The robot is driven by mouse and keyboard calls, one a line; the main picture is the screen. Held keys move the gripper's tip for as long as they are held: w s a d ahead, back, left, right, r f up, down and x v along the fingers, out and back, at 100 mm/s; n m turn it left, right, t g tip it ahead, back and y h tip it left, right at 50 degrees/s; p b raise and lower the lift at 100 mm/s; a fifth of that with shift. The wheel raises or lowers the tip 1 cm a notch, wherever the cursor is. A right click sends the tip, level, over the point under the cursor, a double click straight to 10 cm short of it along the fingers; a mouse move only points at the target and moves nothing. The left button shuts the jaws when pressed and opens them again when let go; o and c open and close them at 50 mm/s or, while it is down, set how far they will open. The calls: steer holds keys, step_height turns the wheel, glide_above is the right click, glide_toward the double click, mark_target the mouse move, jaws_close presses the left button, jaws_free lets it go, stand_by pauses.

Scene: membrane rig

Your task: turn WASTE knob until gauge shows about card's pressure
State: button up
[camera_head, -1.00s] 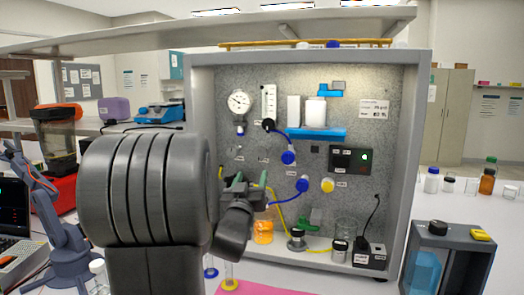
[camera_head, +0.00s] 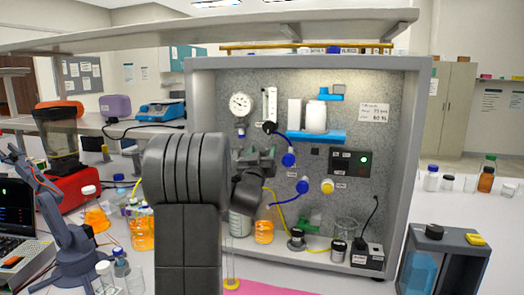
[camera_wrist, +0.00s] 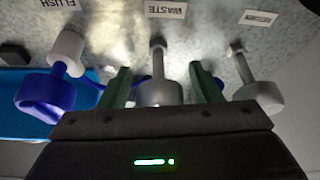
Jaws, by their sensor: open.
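The WASTE knob (camera_wrist: 160,92) is a grey knob on a stem, under the upside-down WASTE label (camera_wrist: 166,10) in the wrist view. My gripper (camera_wrist: 160,88) is open, with one green finger on each side of the knob and a gap visible beside it. In the head view my gripper (camera_head: 258,160) is up at the panel and hides the knob. The round white pressure gauge (camera_head: 240,104) is at the panel's upper left; its reading is too small to make out. The white card (camera_head: 374,113) is at the upper right, its print too small to read surely.
A blue FLUSH knob (camera_wrist: 45,95) and another grey knob (camera_wrist: 258,95) flank the WASTE knob closely in the wrist view. A blue shelf (camera_head: 316,135) holds white vessels. An orange-filled jar (camera_head: 264,230) and a green clamp (camera_head: 311,222) are below.

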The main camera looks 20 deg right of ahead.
steer(key=shift+c, duration=0.5)
steer(key=c, duration=0.9)
steer(key=shift+f+m+h+b, duration=0.1)
steer(key=shift+m+h+b, duration=0.2)
steer(key=shift+m+b, duration=0.1)
steer(key=m+b, duration=0.1)
steer(key=m, duration=0.1)
steer(key=m+g+h+b, duration=0.1)
steer(key=m, duration=0.1)
steer(key=shift+g+h, duration=0.3)
steer(key=m+g, duration=0.1)
steer(key=m, duration=0.1)
steer(key=m+g+h, duration=0.1)
steer(key=m, duration=0.2)
steer(key=shift+s+d+h, duration=0.15)
steer(key=shift+d+h, duration=0.05)
steer(key=shift+h, duration=0.1)
steer(key=m+g, duration=0.1)
steer(key=m, duration=0.2)
steer(key=m+g+h+p, duration=0.1)
steer(key=m, duration=0.2)
steer(key=shift+d+g, duration=0.1)
steer(key=shift+g, duration=0.3)
steer(key=shift+s+f+m+g+p, duration=0.1)
steer(key=shift+m+g+p, duration=0.4)
steer(key=shift+m, duration=0.85)
steer(key=shift+s+f+m+g+p, duration=0.1)
steer(key=shift+m+g+p, duration=0.4)
steer(key=shift+m, duration=0.85)
steer(key=shift+y, duration=0.3)
